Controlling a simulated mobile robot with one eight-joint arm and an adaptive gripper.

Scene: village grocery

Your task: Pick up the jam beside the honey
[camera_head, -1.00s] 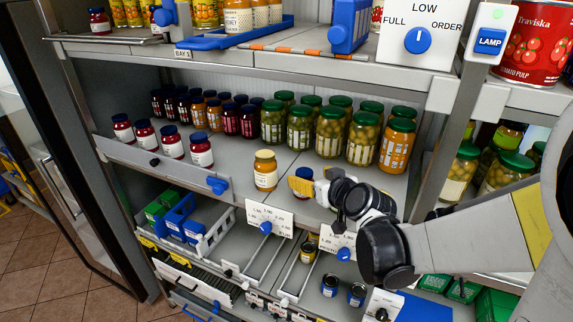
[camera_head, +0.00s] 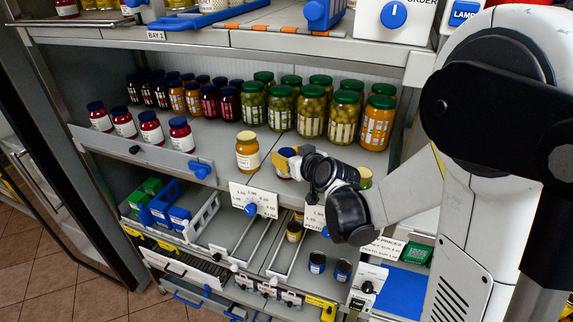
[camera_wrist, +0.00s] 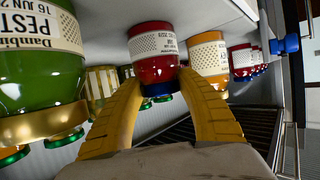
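The honey jar (camera_head: 248,152), amber with a gold lid and white label, stands on the middle shelf near its front edge. The jam jar (camera_head: 284,176), dark red with a blue lid, stands just right of it, mostly hidden behind my gripper (camera_head: 287,162). In the wrist view, which is upside down, the jam (camera_wrist: 155,55) is between the yellow fingers of my gripper (camera_wrist: 160,82). The fingers are spread, one on each side of the jar; I cannot tell whether they touch it. The honey (camera_wrist: 208,56) is close beside the right finger.
A green pesto jar (camera_wrist: 40,65) stands close on the other side of the jam. Rows of dark jars (camera_head: 165,90) and green-lidded jars (camera_head: 312,112) stand behind. Several red jars (camera_head: 151,128) line the front left. A shelf (camera_head: 235,38) hangs above.

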